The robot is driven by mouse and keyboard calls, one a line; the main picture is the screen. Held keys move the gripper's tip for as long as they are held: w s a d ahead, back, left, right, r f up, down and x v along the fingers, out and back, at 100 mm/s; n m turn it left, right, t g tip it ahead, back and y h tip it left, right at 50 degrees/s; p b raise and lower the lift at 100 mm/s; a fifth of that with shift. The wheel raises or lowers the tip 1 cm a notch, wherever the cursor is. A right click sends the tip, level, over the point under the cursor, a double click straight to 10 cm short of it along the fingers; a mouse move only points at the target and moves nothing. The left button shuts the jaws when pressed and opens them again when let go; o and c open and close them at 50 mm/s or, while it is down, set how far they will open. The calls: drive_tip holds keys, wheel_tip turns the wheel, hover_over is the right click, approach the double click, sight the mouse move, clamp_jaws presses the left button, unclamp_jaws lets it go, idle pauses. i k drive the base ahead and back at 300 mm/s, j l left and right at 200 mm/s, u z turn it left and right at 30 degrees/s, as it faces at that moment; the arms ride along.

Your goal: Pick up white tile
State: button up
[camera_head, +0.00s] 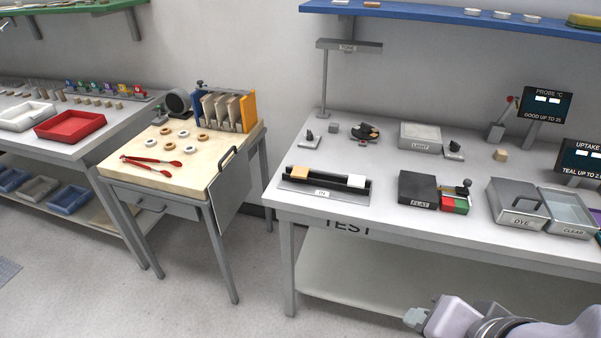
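A small white block (357,181), which looks like the white tile, sits at the right end of a dark rack (326,198) on the right-hand table. A cream block (299,172) sits at the rack's left end. My gripper (413,318) shows at the bottom edge, in front of and below the table's front edge, well apart from the white block. Its fingers are small and seen from the side, so I cannot tell whether they are open.
The grey test table (400,240) also bears a black box (417,187) marked FLAT, a DYE tray (516,205) and a CLEAR tray (568,213). A lamp post (325,85) stands behind the rack. A wooden-topped table (190,175) with red tongs (150,165) stands left, across a gap.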

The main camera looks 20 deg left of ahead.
sight(356, 182)
drive_tip(key=i+j, duration=0.8)
drive_tip(key=j, duration=0.25)
drive_tip(key=i+j, duration=0.4)
drive_tip(key=j+z, duration=0.05)
drive_tip(key=j, duration=0.05)
